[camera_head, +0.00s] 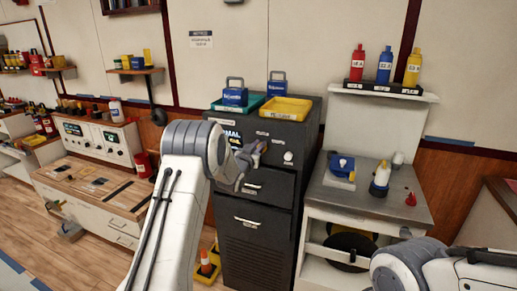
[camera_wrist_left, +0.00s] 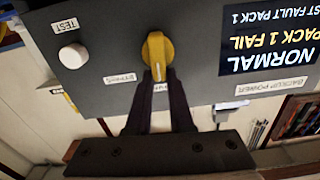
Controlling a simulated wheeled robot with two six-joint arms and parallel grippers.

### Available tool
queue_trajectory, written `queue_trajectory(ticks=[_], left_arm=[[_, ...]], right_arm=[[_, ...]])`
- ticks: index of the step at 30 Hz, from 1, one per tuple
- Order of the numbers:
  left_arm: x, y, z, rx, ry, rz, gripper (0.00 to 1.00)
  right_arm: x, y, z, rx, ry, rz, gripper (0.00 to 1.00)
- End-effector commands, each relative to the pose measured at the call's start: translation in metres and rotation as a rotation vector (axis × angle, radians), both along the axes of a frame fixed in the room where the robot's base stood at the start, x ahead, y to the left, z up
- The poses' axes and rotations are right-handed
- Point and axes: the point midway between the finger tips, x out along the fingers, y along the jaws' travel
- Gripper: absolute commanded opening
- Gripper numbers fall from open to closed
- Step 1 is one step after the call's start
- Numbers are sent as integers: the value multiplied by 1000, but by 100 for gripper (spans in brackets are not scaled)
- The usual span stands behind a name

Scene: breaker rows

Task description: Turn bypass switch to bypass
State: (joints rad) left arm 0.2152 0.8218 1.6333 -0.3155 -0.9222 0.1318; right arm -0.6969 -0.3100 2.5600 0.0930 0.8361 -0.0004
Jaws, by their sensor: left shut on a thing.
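The dark cabinet (camera_head: 258,250) stands in the middle of the head view, its control panel partly behind my left arm. In the left wrist view, which is upside down, the yellow bypass switch (camera_wrist_left: 156,48) sits on the grey panel (camera_wrist_left: 110,35). Its pale pointer line runs toward my fingers, at a partly hidden label. The BYPASS label (camera_wrist_left: 119,77) is just left of that. My left gripper (camera_wrist_left: 157,82) is shut on the yellow switch; it also shows at the panel in the head view (camera_head: 256,157). My right arm shows at lower right, its gripper out of frame.
A white TEST button (camera_wrist_left: 72,56) and a display (camera_wrist_left: 268,38) reading NORMAL and PACK 1 FAIL flank the switch. A yellow tray (camera_head: 285,109) lies on the cabinet. A workbench (camera_head: 365,205) with bottles stands close at right.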

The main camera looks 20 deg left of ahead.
Motion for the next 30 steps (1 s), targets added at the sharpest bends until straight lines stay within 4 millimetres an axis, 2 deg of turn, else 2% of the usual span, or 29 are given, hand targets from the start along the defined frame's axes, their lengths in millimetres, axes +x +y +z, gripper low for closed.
queue_trajectory(ticks=[1, 21, 30], left_arm=[[-2, -1, -18, 22, 27, 0, 0], [-2, -9, -27, 608, 5, 4, 0], [-2, -11, -28, 833, -1, 7, 0]], right_arm=[[0, 0, -10, 0, 0, 0, 50], [0, 0, -111, 0, 0, 0, 50], [0, 0, -146, 0, 0, 0, 50]])
